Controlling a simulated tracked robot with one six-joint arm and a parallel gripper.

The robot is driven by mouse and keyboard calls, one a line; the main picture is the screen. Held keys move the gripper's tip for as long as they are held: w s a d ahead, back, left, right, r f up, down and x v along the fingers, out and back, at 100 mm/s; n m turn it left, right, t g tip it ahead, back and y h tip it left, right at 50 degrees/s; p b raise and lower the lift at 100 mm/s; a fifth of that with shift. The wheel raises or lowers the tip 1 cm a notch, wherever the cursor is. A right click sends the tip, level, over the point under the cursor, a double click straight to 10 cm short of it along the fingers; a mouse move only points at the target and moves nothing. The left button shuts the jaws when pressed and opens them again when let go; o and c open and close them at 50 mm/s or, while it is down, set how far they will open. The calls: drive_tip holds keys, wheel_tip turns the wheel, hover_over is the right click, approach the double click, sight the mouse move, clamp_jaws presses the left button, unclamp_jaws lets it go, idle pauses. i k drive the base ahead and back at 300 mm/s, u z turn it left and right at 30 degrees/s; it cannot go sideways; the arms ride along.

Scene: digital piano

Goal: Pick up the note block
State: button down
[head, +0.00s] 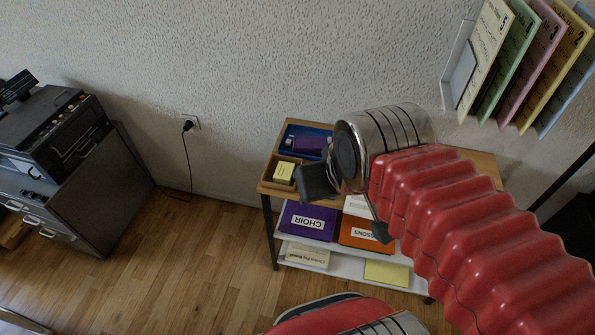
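A small pale-yellow block (284,171), which looks like the note block, sits in a wooden tray (268,180) at the left end of the cart's top. My gripper (345,212) is in front of the cart, just right of the block in the picture. Its two dark fingers are spread apart, with nothing seen between them. My wrist and red arm hide much of the cart top's middle and right. I cannot tell the gripper's height above the cart.
A blue tray (300,132) with a purple item (310,144) lies behind the wooden tray. Below are a purple CHOIR box (300,226), an orange box (352,238) and a yellow pad (387,273). Folders (490,60) hang at upper right. Floor (190,260) left of the cart is clear.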

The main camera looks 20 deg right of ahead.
sight(284, 173)
drive_tip(key=u, duration=1.15)
drive_tip(key=i, duration=0.6)
drive_tip(key=z, duration=0.45)
